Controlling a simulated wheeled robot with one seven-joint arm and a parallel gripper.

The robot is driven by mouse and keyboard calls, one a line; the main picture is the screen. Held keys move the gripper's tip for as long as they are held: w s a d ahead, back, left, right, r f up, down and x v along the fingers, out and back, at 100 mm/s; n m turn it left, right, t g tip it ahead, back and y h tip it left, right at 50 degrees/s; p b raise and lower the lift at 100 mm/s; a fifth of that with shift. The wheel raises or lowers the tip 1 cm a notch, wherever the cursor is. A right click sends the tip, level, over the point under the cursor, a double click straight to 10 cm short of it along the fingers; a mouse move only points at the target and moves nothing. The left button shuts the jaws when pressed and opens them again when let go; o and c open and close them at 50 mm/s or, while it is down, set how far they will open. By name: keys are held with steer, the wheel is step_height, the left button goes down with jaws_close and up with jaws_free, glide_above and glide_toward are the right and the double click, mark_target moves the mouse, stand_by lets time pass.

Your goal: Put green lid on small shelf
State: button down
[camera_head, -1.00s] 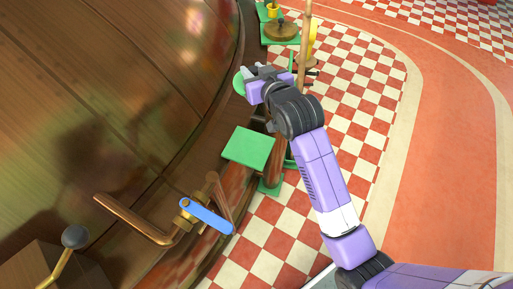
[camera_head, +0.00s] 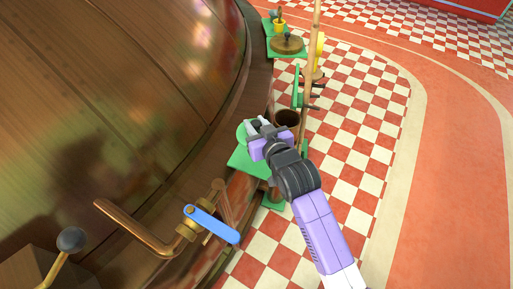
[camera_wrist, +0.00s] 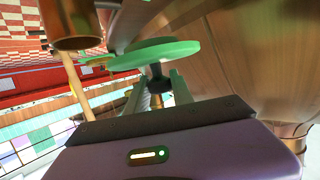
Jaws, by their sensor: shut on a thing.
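The green lid (camera_head: 242,132) is a round disc at the tip of my gripper (camera_head: 254,126). In the wrist view the lid (camera_wrist: 155,54) is seen nearly edge-on, and its dark knob (camera_wrist: 157,82) sits between the fingers of my gripper (camera_wrist: 155,95), which are shut on it. The small shelf (camera_head: 243,163) is a flat green square against the big copper kettle. The lid is at the shelf's far edge in the head view, and my gripper hides part of the shelf. I cannot tell whether the lid touches the shelf.
A brown pot (camera_head: 287,119) stands just beyond my gripper, beside a wooden pole (camera_head: 315,25). The copper kettle (camera_head: 130,90) fills the left. A blue valve handle (camera_head: 212,224) juts out nearer me. A farther green shelf holds a round wooden lid (camera_head: 287,44). Checkered floor lies right.

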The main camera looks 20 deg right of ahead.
step_height(320, 180, down, 10)
steer(key=shift+r+b, duration=0.1)
steer(key=shift+b, duration=0.75)
steer(key=c, duration=1.1)
jaws_free()
steer(key=shift+f, duration=0.2)
steer(key=shift+r, duration=0.1)
